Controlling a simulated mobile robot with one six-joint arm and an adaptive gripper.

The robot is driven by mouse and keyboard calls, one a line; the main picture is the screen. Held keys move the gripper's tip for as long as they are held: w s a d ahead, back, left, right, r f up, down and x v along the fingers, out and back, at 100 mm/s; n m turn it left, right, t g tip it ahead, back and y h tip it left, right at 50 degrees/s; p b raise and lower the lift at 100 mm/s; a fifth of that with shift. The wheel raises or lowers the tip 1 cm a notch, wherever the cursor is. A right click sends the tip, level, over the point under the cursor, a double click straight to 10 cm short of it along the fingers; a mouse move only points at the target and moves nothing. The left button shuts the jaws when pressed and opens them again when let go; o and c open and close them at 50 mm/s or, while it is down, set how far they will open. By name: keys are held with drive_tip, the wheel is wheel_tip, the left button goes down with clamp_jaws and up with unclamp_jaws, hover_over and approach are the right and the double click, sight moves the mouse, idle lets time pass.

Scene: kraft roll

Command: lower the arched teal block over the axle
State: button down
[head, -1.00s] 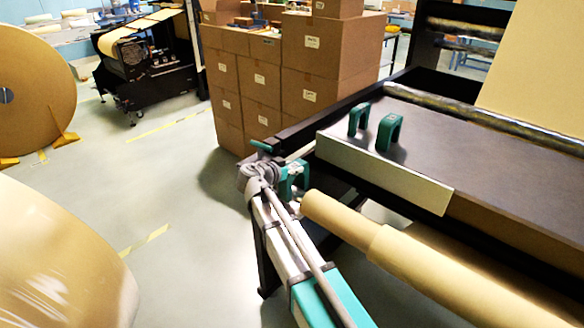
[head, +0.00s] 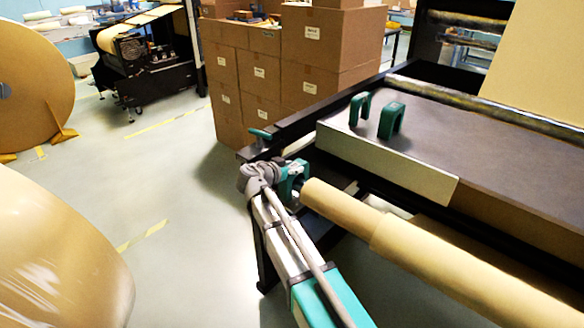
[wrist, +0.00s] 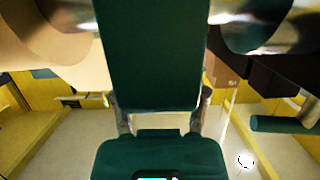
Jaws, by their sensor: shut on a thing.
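In the wrist view, the teal block (wrist: 150,55) fills the upper middle, between the two fingers of my gripper (wrist: 163,108). Shiny metal of the axle (wrist: 72,12) shows beside the block at the top left. The block hides the axle's middle, and I cannot tell whether the block rests on it.
Two more arched teal blocks, one (head: 360,107) behind the other (head: 391,121), stand on the machine's grey top (head: 480,150). Stacked cartons (head: 260,85) stand behind. A large roll (head: 55,255) is at the left, with clear floor (head: 180,205) between.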

drive_tip(key=shift+f, duration=0.3)
drive_tip(key=shift+c, duration=0.2)
unclamp_jaws()
drive_tip(key=shift+r, duration=0.15)
